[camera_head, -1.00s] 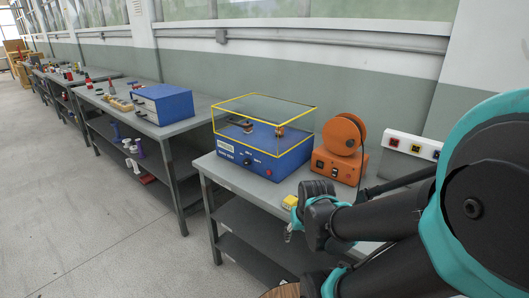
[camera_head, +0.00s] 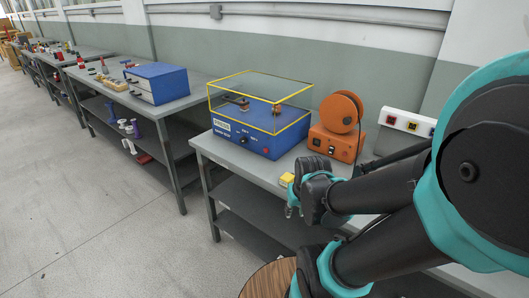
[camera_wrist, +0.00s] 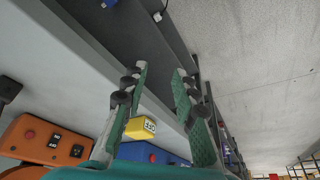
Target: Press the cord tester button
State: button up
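No readable label marks the cord tester. An orange box with a reel on top (camera_head: 338,143) stands on the near bench. In the wrist view its front (camera_wrist: 42,140) shows a red button (camera_wrist: 29,134) and dark switches. A blue box under a clear, yellow-edged cover (camera_head: 245,132) stands left of it, with a red control on its front. A small yellow device with a display (camera_wrist: 140,128) sits close by the fingers. My gripper (camera_wrist: 158,75) is open, its green fingers apart with nothing between them.
The near bench (camera_head: 225,154) has a lower shelf. A white strip with coloured sockets (camera_head: 408,122) is at the wall. A round wooden top (camera_head: 268,281) stands low in front. More benches run to the back left; the floor at left is clear.

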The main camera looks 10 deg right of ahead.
grip_shut()
dwell(1.1)
